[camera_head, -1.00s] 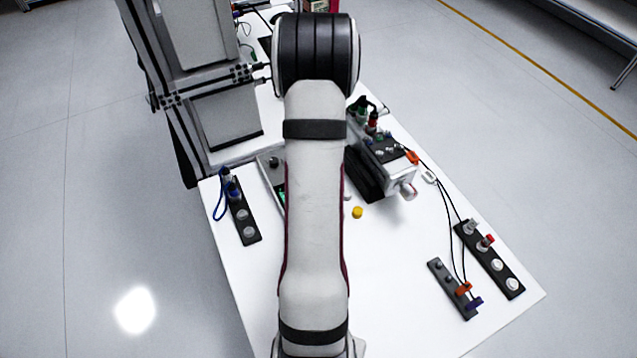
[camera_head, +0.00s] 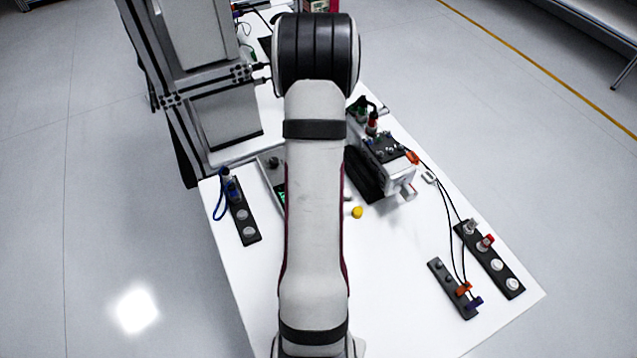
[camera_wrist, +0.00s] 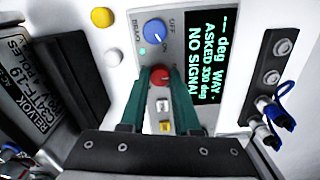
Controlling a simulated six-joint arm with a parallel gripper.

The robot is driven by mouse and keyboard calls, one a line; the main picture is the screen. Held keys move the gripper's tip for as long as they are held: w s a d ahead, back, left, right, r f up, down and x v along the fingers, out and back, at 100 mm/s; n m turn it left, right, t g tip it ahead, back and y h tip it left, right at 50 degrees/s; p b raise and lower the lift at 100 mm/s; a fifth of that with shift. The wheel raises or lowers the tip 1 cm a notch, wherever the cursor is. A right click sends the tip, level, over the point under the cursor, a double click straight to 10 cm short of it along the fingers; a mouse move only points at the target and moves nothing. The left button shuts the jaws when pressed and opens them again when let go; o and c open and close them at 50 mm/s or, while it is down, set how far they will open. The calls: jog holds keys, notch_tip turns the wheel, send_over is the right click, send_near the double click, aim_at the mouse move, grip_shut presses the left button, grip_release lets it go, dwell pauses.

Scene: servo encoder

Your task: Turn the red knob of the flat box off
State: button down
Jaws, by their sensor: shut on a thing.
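The flat box (camera_wrist: 190,15) is a grey panel with a screen (camera_wrist: 213,50) reading "ASKED 300 deg" and "NO SIGNAL". Its red knob (camera_wrist: 160,77) shows in the wrist view, below a blue knob (camera_wrist: 154,31) beside the words OFF, ON and BRAKE. My gripper (camera_wrist: 161,73) has green fingers on either side of the red knob and is shut on it. The fingers hide the knob's sides, and I cannot read its pointer. In the head view, my arm covers most of the flat box (camera_head: 268,171) and all of the gripper.
Dark strips with connectors lie at the left (camera_head: 245,225) and right (camera_head: 505,275). The table's front middle is clear.

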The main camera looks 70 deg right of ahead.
jog(key=c, duration=0.6)
grip_release()
notch_tip(320, 180, up, 16)
jog(key=shift+f, duration=0.1)
jog(key=w+a+r+n, duration=0.2)
jog(key=w+a+r, duration=0.1)
jog(key=w+a, duration=0.65)
jog(key=a+n+y, duration=0.1)
jog(key=a+n, duration=0.1)
jog(key=a, duration=1.7)
jog(key=shift+n+y, duration=0.4)
jog(key=shift+n, duration=0.4)
jog(key=s+a, duration=0.3)
jog(key=s+a+f, duration=0.1)
jog(key=s+a, duration=0.1)
jog(key=a, duration=0.2)
jog(key=s+a, duration=0.3)
jog(key=a, duration=0.1)
jog(key=shift+s+a+f, duration=0.25)
jog(key=shift+s, duration=0.1)
